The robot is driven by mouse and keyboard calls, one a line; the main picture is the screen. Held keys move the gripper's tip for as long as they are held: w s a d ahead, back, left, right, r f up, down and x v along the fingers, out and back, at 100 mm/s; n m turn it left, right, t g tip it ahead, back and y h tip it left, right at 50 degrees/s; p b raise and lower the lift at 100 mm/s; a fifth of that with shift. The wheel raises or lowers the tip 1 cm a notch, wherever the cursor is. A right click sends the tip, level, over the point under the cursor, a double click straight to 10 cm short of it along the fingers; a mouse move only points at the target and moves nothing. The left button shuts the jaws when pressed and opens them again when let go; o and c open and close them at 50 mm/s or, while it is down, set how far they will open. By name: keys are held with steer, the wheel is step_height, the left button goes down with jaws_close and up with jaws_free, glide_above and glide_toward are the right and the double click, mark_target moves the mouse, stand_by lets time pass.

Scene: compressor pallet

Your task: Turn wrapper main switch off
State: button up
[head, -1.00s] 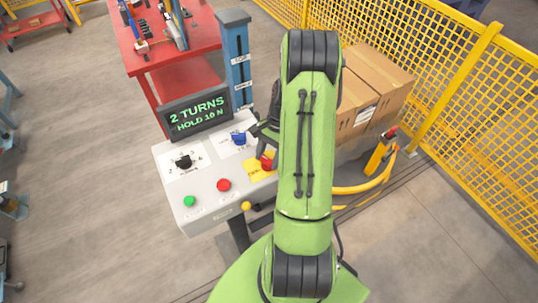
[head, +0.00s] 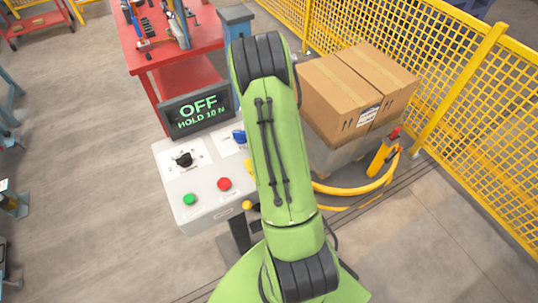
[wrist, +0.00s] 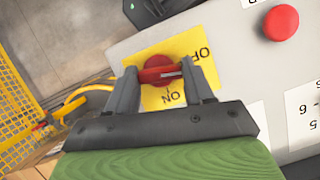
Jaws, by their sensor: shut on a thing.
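The main switch is a red rotary handle (wrist: 160,70) on a yellow plate (wrist: 205,70) marked OFF and ON, seen in the wrist view. My gripper (wrist: 165,76) is shut on the red handle, one finger at each side of it. In the head view my green arm hides the switch and gripper. The display (head: 198,108) on the control panel (head: 203,212) reads "OFF" and "HOLD 10 N".
The panel also has a black knob (head: 184,160), a blue knob (head: 239,136), a green button (head: 190,199) and a red button (head: 224,184). Boxes (head: 345,90) stand on a pallet at right, by a yellow fence (head: 470,110). A red workbench (head: 185,75) stands behind.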

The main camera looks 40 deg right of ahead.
steer(key=shift+a+n+h, duration=0.1)
steer(key=shift+n+h, duration=0.4)
steer(key=shift+n, duration=0.8)
steer(key=o, duration=1)
steer(key=shift+o, duration=0.2)
steer(key=p+v, duration=0.1)
steer(key=v, duration=1.4)
steer(key=shift+w+r, duration=0.3)
steer(key=shift+w, duration=0.05)
